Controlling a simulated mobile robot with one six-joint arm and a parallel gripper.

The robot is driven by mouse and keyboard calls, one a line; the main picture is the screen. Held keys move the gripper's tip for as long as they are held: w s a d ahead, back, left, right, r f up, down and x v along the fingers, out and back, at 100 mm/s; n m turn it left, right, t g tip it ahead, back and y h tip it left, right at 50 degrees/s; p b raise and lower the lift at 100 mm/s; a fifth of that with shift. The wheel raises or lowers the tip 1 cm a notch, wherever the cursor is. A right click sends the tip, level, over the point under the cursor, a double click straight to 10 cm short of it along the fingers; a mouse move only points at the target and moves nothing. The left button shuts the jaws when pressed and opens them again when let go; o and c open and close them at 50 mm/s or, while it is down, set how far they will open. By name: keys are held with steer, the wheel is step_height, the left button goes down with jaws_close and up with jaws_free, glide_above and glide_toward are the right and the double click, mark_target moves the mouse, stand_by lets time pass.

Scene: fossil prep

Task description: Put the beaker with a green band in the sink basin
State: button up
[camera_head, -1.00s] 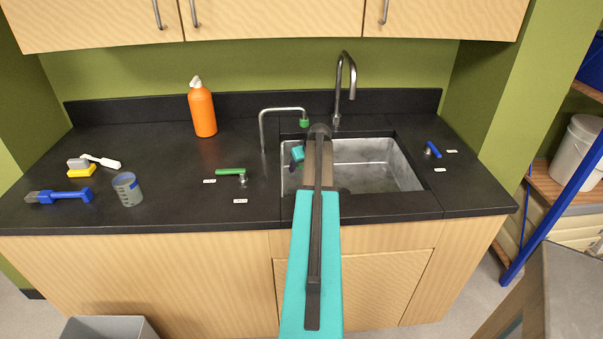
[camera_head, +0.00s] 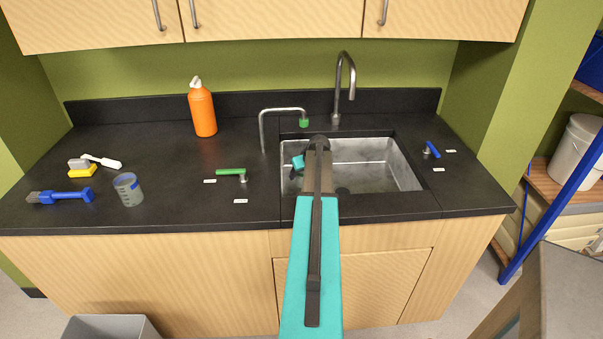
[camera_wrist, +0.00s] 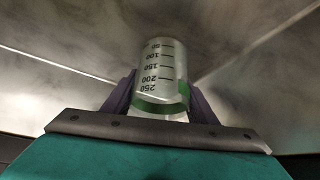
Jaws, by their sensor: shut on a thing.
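In the wrist view, a clear beaker with a green band (camera_wrist: 160,75) and dark volume marks sits between the jaws of my gripper (camera_wrist: 158,100). My gripper is shut on it near the green band. Grey metal walls of the sink basin (camera_wrist: 60,75) surround the beaker in that view. In the head view, the sink basin (camera_head: 385,165) is set in the black counter, and my arm reaches into its left part. The beaker and the jaws are hidden behind my arm there. I cannot tell whether the beaker touches the basin floor.
The basin's right side is clear.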

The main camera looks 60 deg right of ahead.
steer(key=shift+f, duration=0.2)
steer(key=o, duration=1.1)
steer(key=shift+c, duration=0.2)
steer(key=shift+r, duration=0.15)
steer(key=shift+r, duration=0.15)
steer(key=shift+s+a+r, duration=0.25)
steer(key=shift+s+r, duration=0.1)
steer(key=shift+r, duration=0.05)
steer(key=b+v, duration=0.2)
steer(key=v, duration=0.8)
steer(key=shift+r, duration=0.35)
steer(key=shift+s+a+r, duration=0.1)
steer(key=shift+r, duration=0.05)
